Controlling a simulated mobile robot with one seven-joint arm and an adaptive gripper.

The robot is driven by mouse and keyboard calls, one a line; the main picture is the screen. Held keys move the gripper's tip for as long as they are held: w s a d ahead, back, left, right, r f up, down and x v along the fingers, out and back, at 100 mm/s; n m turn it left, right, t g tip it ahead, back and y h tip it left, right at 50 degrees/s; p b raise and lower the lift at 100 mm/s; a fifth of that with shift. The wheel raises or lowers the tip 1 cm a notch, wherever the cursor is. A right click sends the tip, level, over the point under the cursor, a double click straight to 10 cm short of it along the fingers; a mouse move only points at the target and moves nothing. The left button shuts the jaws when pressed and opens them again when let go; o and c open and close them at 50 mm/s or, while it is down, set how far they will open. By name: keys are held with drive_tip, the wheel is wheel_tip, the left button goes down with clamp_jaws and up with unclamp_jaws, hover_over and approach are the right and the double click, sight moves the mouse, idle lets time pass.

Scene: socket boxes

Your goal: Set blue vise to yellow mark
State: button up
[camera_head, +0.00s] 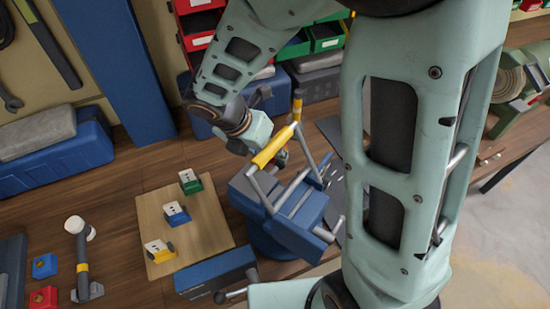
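The blue vise (300,231) stands on the wooden bench, right of the plywood board. It has grey metal bars and a raised grey frame with a yellow crossbar (271,147). I cannot make out a separate yellow mark on it for certain. My arm reaches down from the top, and my gripper (278,158) is close behind the yellow crossbar. The crossbar partly hides the fingers, so I cannot tell whether they touch it or how wide they are.
A plywood board (205,222) carries green, blue and yellow socket boxes. A hammer (81,256), blue and red boxes, and a blue toolbox (60,165) lie left. A blue block (215,273) stands at the front. Coloured bins stand behind.

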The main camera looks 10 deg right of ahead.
drive_tip(key=v, duration=0.5)
drive_tip(key=shift+a, duration=0.1)
idle(0.3)
